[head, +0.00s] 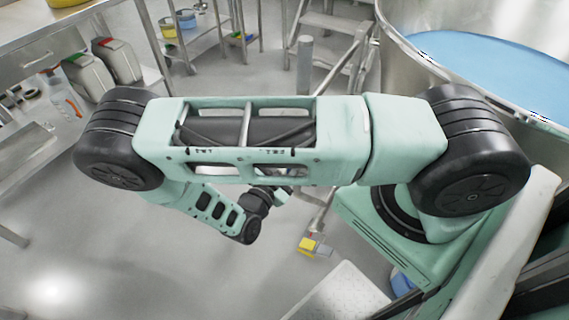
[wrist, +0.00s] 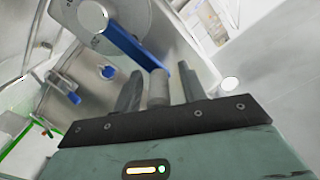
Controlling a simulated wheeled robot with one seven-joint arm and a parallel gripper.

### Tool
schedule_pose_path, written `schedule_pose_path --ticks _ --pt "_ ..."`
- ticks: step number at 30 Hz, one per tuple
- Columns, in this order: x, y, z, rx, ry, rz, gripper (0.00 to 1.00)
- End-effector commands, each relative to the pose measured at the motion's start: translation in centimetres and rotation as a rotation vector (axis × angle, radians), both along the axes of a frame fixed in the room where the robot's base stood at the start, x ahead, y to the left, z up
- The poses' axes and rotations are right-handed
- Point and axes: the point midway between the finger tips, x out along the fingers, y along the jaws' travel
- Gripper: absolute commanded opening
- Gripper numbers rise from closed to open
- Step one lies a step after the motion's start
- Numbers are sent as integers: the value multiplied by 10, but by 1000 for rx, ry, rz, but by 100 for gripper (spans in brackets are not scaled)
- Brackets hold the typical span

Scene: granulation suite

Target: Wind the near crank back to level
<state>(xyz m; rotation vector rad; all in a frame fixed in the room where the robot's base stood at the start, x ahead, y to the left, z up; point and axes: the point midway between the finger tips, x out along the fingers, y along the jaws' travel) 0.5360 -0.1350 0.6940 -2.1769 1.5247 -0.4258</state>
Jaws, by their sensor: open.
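In the wrist view, a crank shows with a blue arm (wrist: 135,42) running from a round silver hub (wrist: 88,18) down to a grey cylindrical handle (wrist: 158,88). My gripper (wrist: 159,75) is open, with one dark finger on each side of this handle. I cannot tell whether either finger touches it. A second, smaller-looking blue crank-like part (wrist: 66,91) shows farther left. In the head view my own arm crosses the middle and hides the cranks; my gripper's fingers cannot be made out there.
A large steel vessel (head: 405,62) with a blue surface inside stands at the upper right. A steel bench (head: 45,58) and jerrycans (head: 85,75) are at the left. Steps (head: 330,22) stand at the back. Grey floor (head: 110,250) is open at the lower left.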

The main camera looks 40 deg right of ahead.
Motion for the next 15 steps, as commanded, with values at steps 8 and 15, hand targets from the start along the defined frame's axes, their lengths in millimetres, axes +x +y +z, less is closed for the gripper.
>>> schedule_pose_path --ticks 8,15 --pt "-13 38 -1 3 -2 4 42" --pt "-33 92 -2 4 -1 3 42"
